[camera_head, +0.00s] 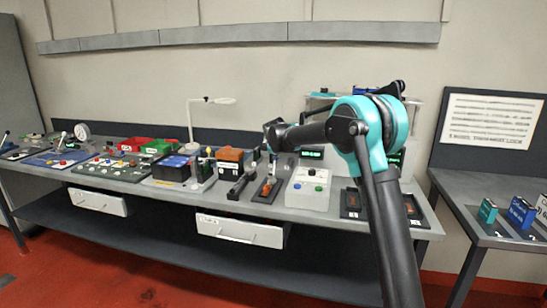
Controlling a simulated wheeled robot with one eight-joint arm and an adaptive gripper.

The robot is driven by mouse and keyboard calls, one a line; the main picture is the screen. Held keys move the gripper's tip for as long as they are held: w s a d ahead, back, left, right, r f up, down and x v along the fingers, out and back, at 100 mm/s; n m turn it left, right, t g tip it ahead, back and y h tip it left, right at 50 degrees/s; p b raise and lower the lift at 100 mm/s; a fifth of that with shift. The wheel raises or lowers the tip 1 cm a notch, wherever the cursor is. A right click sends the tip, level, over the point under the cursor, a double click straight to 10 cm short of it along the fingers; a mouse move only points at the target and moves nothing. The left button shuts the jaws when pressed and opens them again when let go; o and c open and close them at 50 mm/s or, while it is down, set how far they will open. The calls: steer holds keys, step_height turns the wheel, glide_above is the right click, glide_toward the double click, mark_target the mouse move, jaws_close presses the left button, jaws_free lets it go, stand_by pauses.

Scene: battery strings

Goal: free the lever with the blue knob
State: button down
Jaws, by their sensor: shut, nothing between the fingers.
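A lever with a small blue-looking knob (6,134) stands tilted on a dark panel at the far left end of the bench. It is too small to tell what holds it. My gripper (271,152) hangs at the end of my arm above the middle-right part of the bench, far to the right of that lever. It is shut and empty. Its fingertips are small and hard to tell from the dark devices behind. Below it is a dark plate with an orange part and an upright lever (268,187); the colour of that lever's knob is unclear.
A second table (480,232) stands at right. Red floor in front is clear.

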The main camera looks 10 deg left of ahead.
steer(key=shift+w+d+f, duration=0.1)
steer(key=shift+w+f, duration=0.15)
steer(key=shift+w, duration=0.65)
steer(key=w+r+v, duration=0.1)
steer(key=v, duration=1.3)
steer(key=shift+r, duration=0.1)
steer(key=s+d+f+m+g+h, duration=0.1)
steer(key=s+d+f+m, duration=0.2)
steer(key=s+d+f, duration=0.4)
steer(key=s+d+f+m+g, duration=0.1)
steer(key=s+d+f+m, duration=0.15)
steer(key=s+d, duration=0.45)
steer(key=s+d+f+m+g+h, duration=0.1)
steer(key=s+d+f+m, duration=0.3)
steer(key=d, duration=0.6)
steer(key=s+d+f+m, duration=0.2)
steer(key=s+f, duration=0.3)
steer(key=s, duration=0.4)
steer(key=s+d+f+m+g, duration=0.1)
steer(key=s+d+f+m, duration=0.2)
steer(key=s, duration=0.6)
steer(key=s+d+f+m+g, duration=0.1)
steer(key=s+d+f+m, duration=0.2)
steer(key=s+d+f, duration=0.3)
steer(key=s+f, duration=0.2)
steer(key=s, duration=0.1)
steer(key=shift+s, duration=0.25)
